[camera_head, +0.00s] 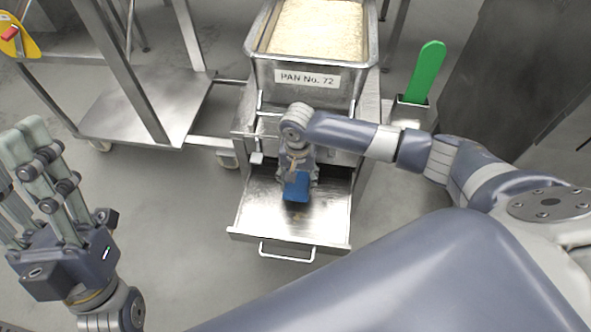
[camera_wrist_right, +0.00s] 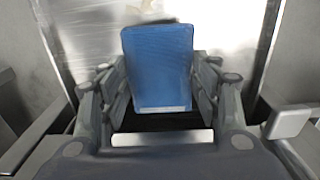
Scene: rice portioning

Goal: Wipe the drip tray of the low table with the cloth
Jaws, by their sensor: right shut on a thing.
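The drip tray (camera_head: 256,213) is a shiny metal drawer with a front handle, pulled out low beneath the rice pan; it also shows in the wrist view (camera_wrist_right: 84,30). The blue cloth (camera_head: 297,187) is a folded pad over the middle of the tray. My right gripper (camera_head: 298,178) is shut on the cloth and points down at the tray. In the wrist view the cloth (camera_wrist_right: 158,65) sits between both fingers. Whether it touches the tray floor I cannot tell. A faint brownish smear (camera_wrist_right: 147,5) shows beyond it. My left gripper (camera_head: 28,140) is open and empty at the left.
A pan labelled No. 72 (camera_head: 262,82), full of rice, stands above the tray. A green-handled tool (camera_head: 427,70) stands in a holder to its right. A metal trolley (camera_head: 150,100) is at the left. The floor in front of the tray is clear.

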